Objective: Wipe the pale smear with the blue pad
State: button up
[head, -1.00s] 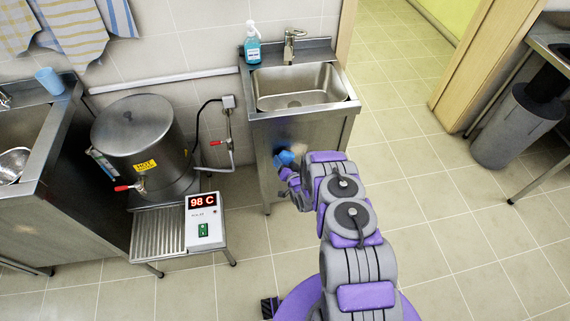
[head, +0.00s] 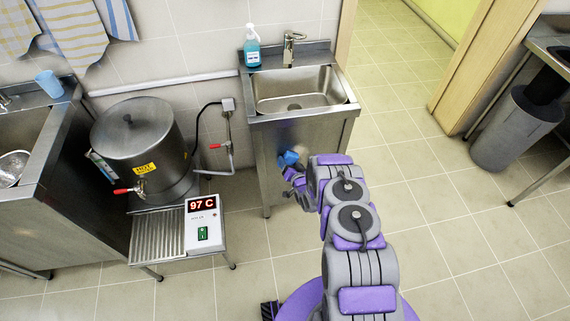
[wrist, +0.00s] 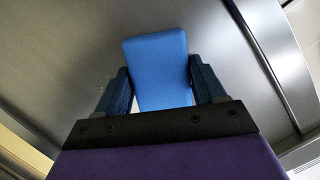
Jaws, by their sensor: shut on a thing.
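The blue pad (wrist: 158,65) is held between the two fingers of my gripper (wrist: 160,90) in the wrist view, and a grey metal panel fills the view behind it. In the head view the pad (head: 289,157) shows as a small blue patch at the front of the sink cabinet (head: 272,165), with my gripper (head: 291,169) just below it. Whether the pad touches the panel, I cannot tell. Faint pale specks show on the panel left of the pad in the wrist view; I cannot make out a clear smear.
A steel boiler (head: 138,150) stands left of the sink cabinet, with a control box (head: 203,222) reading 97 C. A soap bottle (head: 252,48) stands by the sink basin (head: 298,88). A grey bin (head: 512,128) is at the right. The tiled floor right of my arm is clear.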

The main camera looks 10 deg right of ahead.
aim_at(299, 158)
jog(key=shift+w+d+r, duration=0.1)
jog(key=shift+w+d, duration=0.05)
jog(key=shift+d, duration=2.5)
jog(key=shift+d+b, duration=0.6)
jog(key=shift+d, duration=2.55)
jog(key=shift+w+r+p, duration=0.15)
jog(key=shift+r+p, duration=0.3)
jog(key=shift+r, duration=0.75)
jog(key=shift+a, duration=0.9)
jog(key=shift+s+a+f+p, duration=0.1)
jog(key=shift+a+p, duration=0.35)
jog(key=shift+a, duration=0.95)
jog(key=shift+s+a+f+p, duration=0.1)
jog(key=shift+a+p, duration=0.35)
jog(key=shift+a, duration=0.95)
